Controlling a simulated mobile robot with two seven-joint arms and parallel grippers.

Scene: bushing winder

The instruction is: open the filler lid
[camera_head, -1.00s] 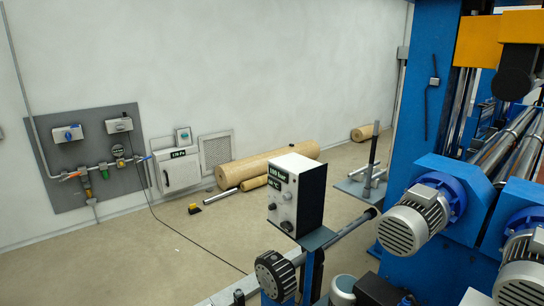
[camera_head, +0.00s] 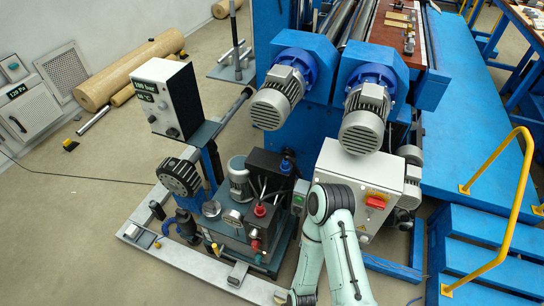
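A dark hydraulic unit (camera_head: 262,247) stands on the floor frame at the lower middle. On its left top is a round silver cap (camera_head: 211,209), which looks like the filler lid and appears closed. It is small here, so its hinge or catch cannot be made out. A red-topped fitting (camera_head: 260,210) and a silver motor (camera_head: 239,178) are on the same unit. One of my arms shows at the bottom middle, right of the unit and apart from the cap. No gripper fingers show in the view.
A control box (camera_head: 167,98) on a post and a black round handwheel (camera_head: 179,177) stand left of the unit. A white cabinet with a red switch (camera_head: 375,202) is at its right. Blue steps (camera_head: 485,250) with a yellow rail (camera_head: 520,185) lie farther right. Floor at lower left is clear.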

